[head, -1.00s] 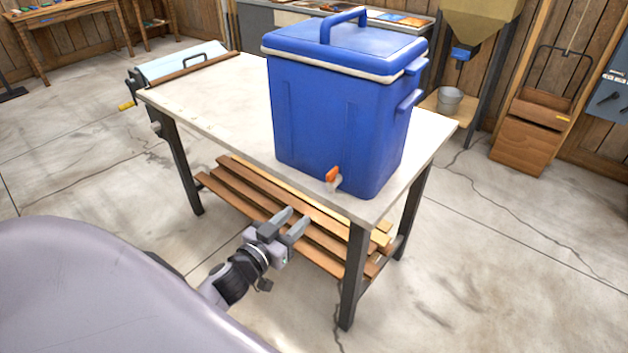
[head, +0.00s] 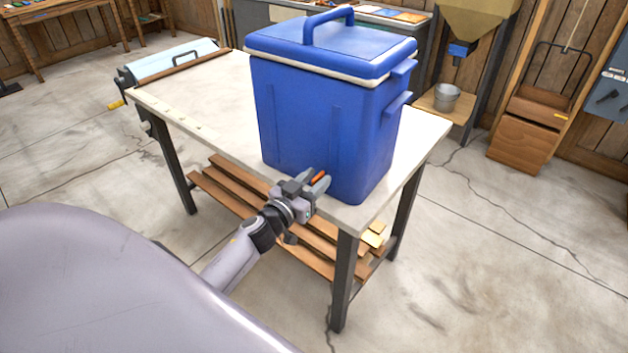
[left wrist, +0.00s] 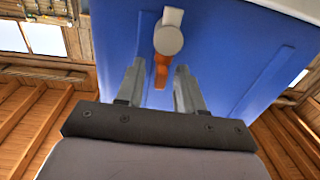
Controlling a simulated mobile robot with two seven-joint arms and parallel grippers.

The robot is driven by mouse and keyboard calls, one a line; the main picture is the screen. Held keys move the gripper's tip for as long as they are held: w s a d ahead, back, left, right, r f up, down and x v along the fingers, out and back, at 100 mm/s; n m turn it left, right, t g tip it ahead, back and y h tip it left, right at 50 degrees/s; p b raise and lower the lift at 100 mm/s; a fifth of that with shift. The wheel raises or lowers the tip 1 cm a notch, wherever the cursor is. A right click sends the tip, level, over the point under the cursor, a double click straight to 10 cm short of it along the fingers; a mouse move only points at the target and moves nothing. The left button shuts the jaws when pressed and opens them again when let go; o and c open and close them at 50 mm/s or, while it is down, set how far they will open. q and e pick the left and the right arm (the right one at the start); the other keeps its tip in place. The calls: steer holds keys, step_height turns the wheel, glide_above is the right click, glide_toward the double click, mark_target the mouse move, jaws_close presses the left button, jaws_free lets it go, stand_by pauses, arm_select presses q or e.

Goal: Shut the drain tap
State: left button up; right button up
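The blue cooler (head: 325,120) stands on the workbench with its lid on. Its drain tap is low on the near face. The tap's orange handle (head: 319,177) shows in the head view between the fingers of my left gripper (head: 318,180). In the left wrist view the pale round tap body (left wrist: 168,39) and the orange handle (left wrist: 161,73) are visible. My left gripper (left wrist: 158,68) is open, with one finger on each side of the handle and gaps between. The tap body is hidden in the head view by the gripper. My right gripper is not in view.
The pale workbench top (head: 205,105) is clear left of the cooler. Wooden slats (head: 225,200) form a shelf below. A metal bucket (head: 446,97) stands on a low stand behind, near a wooden box (head: 520,140). The floor on the right is open.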

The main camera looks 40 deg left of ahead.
arm_select(q)
jaws_close()
